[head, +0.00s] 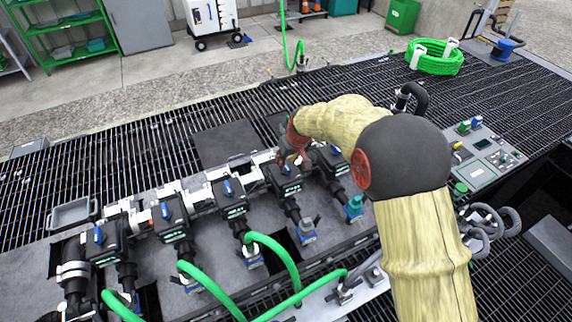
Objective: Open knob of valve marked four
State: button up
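A row of black valve blocks with blue knobs runs along the manifold in the head view. From the left come a first valve (103,250), a second valve (172,228) and a third valve (231,205). Further right are another valve (286,183) and the rightmost valve (332,164). Each has a small green-white label, too small to read, so I cannot tell which is marked four. My gripper (292,160) reaches down over the valve just left of the rightmost one. It hides that valve's knob, and I cannot tell whether it touches it. Its fingers are too small and partly hidden to judge.
Green hoses (272,250) arch in front of the manifold. A control panel (484,152) stands right of my arm. A grey tray (73,213) lies at the left end. A coiled green hose (436,59) rests on the grating behind. The grating (150,150) behind the valves is mostly clear.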

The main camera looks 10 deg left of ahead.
jog(key=shift+x, duration=1.7)
jog(key=shift+c, duration=0.6)
grip_shut()
